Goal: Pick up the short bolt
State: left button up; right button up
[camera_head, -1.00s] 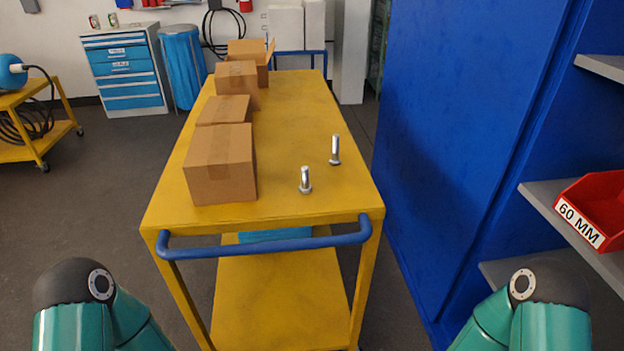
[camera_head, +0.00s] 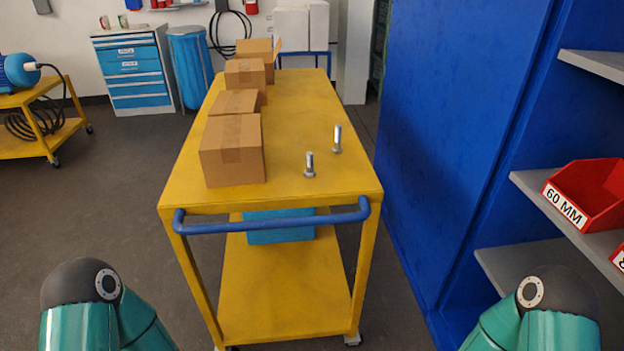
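Two silver bolts stand upright on their heads on the top of the yellow cart (camera_head: 290,110), right of the cardboard boxes. The shorter bolt (camera_head: 309,166) is nearer the cart's front edge. The longer bolt (camera_head: 337,140) stands a little behind it and to the right. Parts of my two teal arms show at the bottom left and bottom right corners. Neither of my grippers is in view, and nothing of mine touches the bolts.
Several cardboard boxes (camera_head: 233,150) line the cart's left side. A blue handle (camera_head: 275,226) crosses its front. A blue cabinet wall (camera_head: 450,130) stands close on the right, with grey shelves and a red bin marked 60 MM (camera_head: 590,193). The cart top around the bolts is clear.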

aim_at(309, 173)
jog(key=u, duration=0.25)
jog(key=k, duration=0.2)
jog(key=u, duration=0.5)
jog(key=i, duration=0.7)
jog(key=z, duration=0.05)
